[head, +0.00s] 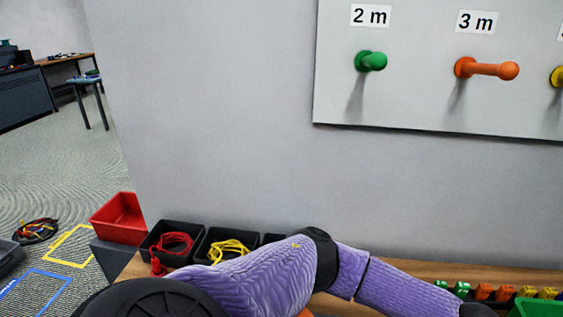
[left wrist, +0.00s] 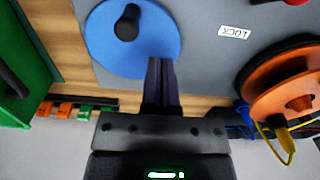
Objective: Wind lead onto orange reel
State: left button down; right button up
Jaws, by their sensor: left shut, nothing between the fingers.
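The orange reel (left wrist: 268,82) is at the right of the left wrist view, partly cut off by the edge. A yellow lead (left wrist: 286,140) with a yellow plug end hangs at its near side; whether any is wound on is unclear. A blue disc (left wrist: 105,45) with a black knob (left wrist: 128,22) is at the top left. My left gripper (left wrist: 161,62) is shut and empty, its fingertips over the disc's right part, beside the knob. I cannot tell if they touch the disc. The head view shows my purple arm but neither gripper; the reel is hidden there.
A green bin (left wrist: 28,75) and coloured clips (left wrist: 68,112) are at left. Black bins hold red leads (head: 172,243) and yellow leads (head: 228,250). Wall pegs include an orange one (head: 490,69).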

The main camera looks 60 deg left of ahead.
pick_arm(q)
jog(key=shift+f, duration=0.1)
dwell(0.4)
notch_tip(320, 180, down, 6)
jog(key=b, duration=0.5)
jog(key=shift+r, duration=0.2)
